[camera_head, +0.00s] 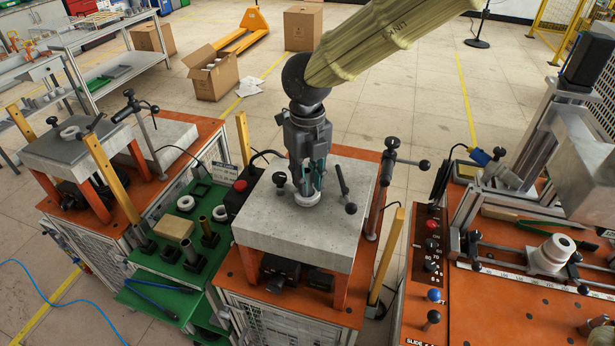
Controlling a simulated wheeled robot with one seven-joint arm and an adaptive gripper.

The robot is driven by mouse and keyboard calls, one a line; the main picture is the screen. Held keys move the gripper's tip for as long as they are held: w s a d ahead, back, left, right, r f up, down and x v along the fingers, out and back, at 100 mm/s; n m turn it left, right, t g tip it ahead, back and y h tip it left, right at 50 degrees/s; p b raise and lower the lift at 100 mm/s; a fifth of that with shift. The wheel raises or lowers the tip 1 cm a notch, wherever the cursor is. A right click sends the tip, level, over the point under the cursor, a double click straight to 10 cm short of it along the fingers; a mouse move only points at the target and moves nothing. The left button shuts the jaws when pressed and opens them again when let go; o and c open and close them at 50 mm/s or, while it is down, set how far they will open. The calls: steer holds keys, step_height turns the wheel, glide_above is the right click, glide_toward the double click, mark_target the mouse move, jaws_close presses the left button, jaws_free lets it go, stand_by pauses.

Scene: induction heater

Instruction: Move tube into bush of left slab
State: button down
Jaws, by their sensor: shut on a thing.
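My gripper (307,192) points straight down over the right slab (330,240), a grey block on an orange bench. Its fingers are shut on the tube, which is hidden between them. The fingertips are right at the white ring-shaped bush (307,200) of the right slab. I cannot tell how deep the tube sits in that bush. The left slab (70,152) is a similar grey block on another orange bench at the left. Its white bush (70,132) lies on top and looks empty.
Clamp handles (343,182) stand close to my gripper on the right slab. A green table (172,268) between the benches holds rings and short cylinders (208,232). Yellow posts (99,163) rise beside the left slab. A machine (535,250) stands at the right.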

steer(key=shift+s+r, duration=0.15)
steer(key=shift+s, duration=0.1)
steer(key=shift+w+r+p, duration=0.2)
steer(key=shift+r+p, duration=0.1)
steer(key=shift+p, duration=0.15)
steer(key=shift+s+r+p, duration=0.1)
steer(key=shift+r+p, duration=0.35)
steer(key=shift+r, duration=0.1)
step_height(320, 180, up, 7)
steer(key=p, duration=0.7)
stand_by(0.5)
